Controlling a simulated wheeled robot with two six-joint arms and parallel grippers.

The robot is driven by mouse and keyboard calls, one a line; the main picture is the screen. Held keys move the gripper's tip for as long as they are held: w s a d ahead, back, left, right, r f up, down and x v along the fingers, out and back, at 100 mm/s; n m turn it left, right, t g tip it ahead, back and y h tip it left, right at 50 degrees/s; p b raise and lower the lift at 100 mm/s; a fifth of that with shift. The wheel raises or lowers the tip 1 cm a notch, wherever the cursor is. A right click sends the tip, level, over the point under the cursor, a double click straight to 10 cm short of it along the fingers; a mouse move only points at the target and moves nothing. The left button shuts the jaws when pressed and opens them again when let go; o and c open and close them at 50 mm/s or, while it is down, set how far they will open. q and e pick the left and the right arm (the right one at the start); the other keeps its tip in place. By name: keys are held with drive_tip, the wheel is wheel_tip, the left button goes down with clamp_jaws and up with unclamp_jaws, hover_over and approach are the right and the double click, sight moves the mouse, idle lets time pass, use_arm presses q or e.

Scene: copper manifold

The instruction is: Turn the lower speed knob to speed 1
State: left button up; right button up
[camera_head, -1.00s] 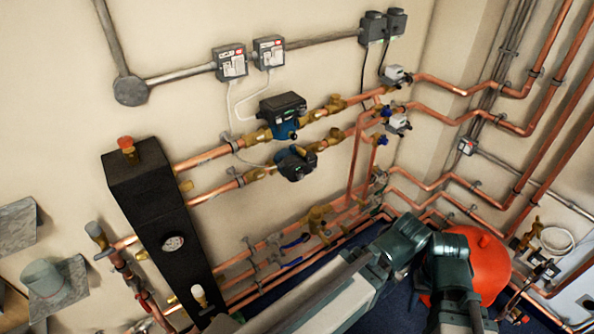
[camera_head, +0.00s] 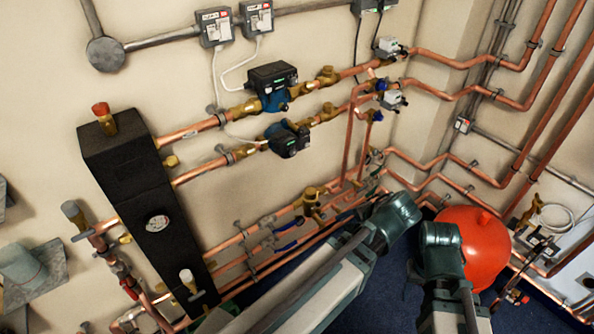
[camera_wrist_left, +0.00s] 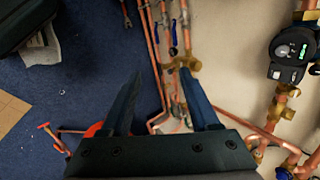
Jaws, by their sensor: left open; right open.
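Two dark pumps sit on the copper pipes on the wall: the upper pump (camera_head: 272,82) with a blue body, and the lower pump (camera_head: 287,139) just below it. The lower pump's knob is too small to read in the head view. In the left wrist view, a black pump with a round grey dial (camera_wrist_left: 285,50) and a small green light is at the right edge; I cannot tell its setting. My left gripper (camera_wrist_left: 161,72) is open and empty, pointing down past the pipes, left of that pump and apart from it. My right gripper is not visible.
A tall black box (camera_head: 135,180) with a gauge stands left of the pumps. Lower copper pipes carry brass valves (camera_head: 312,203) with blue handles. A red tank (camera_head: 475,245) stands on the blue floor at the right, beyond my arm links. Wall switches (camera_head: 215,28) sit above.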

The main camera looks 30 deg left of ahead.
use_arm(q)
drive_tip(key=w+a+f+m+t+y+b, duration=0.2)
drive_tip(key=w+a+m+y+b, duration=0.1)
drive_tip(key=w+a+y+b, duration=0.45)
drive_tip(key=m+t+y+b, duration=0.3)
drive_tip(key=b, duration=0.3)
approach(294, 154)
drive_tip(key=x, duration=0.8)
drive_tip(key=shift+w+a, duration=0.1)
drive_tip(key=shift+w, duration=0.05)
use_arm(e)
wheel_tip(294, 154, down, 16)
drive_tip(key=shift+r, duration=0.2)
use_arm(q)
clamp_jaws()
